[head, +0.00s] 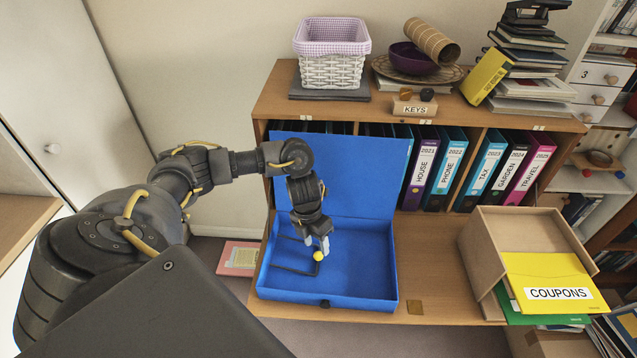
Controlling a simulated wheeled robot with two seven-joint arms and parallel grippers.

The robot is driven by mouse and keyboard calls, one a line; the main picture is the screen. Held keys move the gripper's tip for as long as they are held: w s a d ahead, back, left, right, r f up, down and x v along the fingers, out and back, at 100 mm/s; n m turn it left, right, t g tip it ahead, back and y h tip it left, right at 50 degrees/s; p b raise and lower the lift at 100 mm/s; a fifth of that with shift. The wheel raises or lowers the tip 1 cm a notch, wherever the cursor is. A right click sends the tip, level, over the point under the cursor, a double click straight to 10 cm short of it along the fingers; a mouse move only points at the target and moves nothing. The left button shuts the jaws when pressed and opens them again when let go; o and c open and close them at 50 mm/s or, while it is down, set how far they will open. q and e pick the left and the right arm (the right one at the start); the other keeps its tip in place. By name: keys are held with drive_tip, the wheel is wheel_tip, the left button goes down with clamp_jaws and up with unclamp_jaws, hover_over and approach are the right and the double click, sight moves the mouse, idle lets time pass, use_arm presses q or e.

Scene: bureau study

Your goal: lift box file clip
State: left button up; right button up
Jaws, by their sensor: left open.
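The blue box file (355,290) lies open on the bureau's fold-down flap, its lid (345,170) raised at the back. The clip appears to lie low in the box. My right gripper is not in view.
Several labelled binders (450,168) stand behind, right of the lid. A cardboard file holder (520,235) with a yellow coupons folder (550,283) stands right. The flap (435,255) is bare between box and holder. A white basket (332,70) and a purple bowl (412,60) sit on top.

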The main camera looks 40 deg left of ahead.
sight(318, 253)
use_arm(q)
drive_tip(key=f, duration=0.3)
drive_tip(key=shift+d+f, duration=0.2)
drive_tip(key=shift+d, duration=0.15)
drive_tip(key=shift+f, duration=0.45)
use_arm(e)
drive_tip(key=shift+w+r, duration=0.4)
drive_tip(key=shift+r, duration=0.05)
use_arm(q)
clamp_jaws()
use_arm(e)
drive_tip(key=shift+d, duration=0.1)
